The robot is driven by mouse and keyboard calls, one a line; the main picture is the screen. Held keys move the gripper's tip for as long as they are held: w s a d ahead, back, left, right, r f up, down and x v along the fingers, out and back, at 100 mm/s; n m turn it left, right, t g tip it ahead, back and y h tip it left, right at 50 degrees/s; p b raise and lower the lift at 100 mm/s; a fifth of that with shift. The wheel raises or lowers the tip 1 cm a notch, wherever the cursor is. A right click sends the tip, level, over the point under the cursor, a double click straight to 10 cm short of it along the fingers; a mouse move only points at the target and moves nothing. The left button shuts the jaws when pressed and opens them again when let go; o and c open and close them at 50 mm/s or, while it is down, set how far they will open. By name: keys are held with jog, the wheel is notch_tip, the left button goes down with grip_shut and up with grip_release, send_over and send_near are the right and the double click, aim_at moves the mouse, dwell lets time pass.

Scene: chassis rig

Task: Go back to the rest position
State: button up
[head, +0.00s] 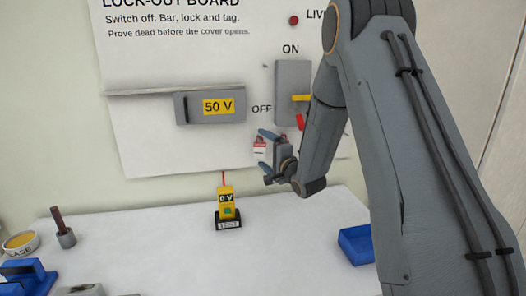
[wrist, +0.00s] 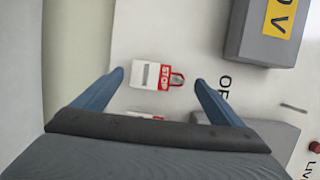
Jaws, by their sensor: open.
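My gripper (head: 265,158) is in front of the white lock-out board (head: 140,128), below and left of the grey switch box (head: 288,76). Its two blue fingers are spread apart in the wrist view (wrist: 159,77), with nothing gripped. A white and red STOP tag (wrist: 150,75) shows between and beyond the fingertips; it also shows beside the fingers in the head view (head: 260,146). I cannot tell what it hangs from. A second red and white piece (wrist: 145,115) is mostly hidden by the gripper body.
A grey 50 V box (head: 210,107) juts from the board. On the white bench stand a yellow tester (head: 226,201) reading 0 V, a blue tray (head: 356,245), a grey holder with a dark rod (head: 62,230), a round dish (head: 20,243) and a blue fixture (head: 25,277).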

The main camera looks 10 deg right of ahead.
jog(key=s+d+f+n+g+h+b, duration=0.15)
jog(key=s+f+n+g, duration=0.25)
jog(key=s, duration=0.5)
jog(key=s+d+f+n+g+h, duration=0.25)
jog(key=s+f+g, duration=0.2)
jog(key=s, duration=0.55)
jog(key=s+a+f+n+g, duration=0.1)
jog(key=s+n+g, duration=0.1)
jog(key=s, duration=0.5)
jog(key=s+a+f+n+g, duration=0.1)
jog(key=s+n+g, duration=0.2)
jog(key=s, duration=0.4)
jog(key=s+a+f+n+g+h, duration=0.1)
jog(key=s+a+n+g, duration=0.1)
jog(key=s, duration=0.6)
jog(key=shift+n+g, duration=0.35)
jog(key=shift+n, duration=0.3)
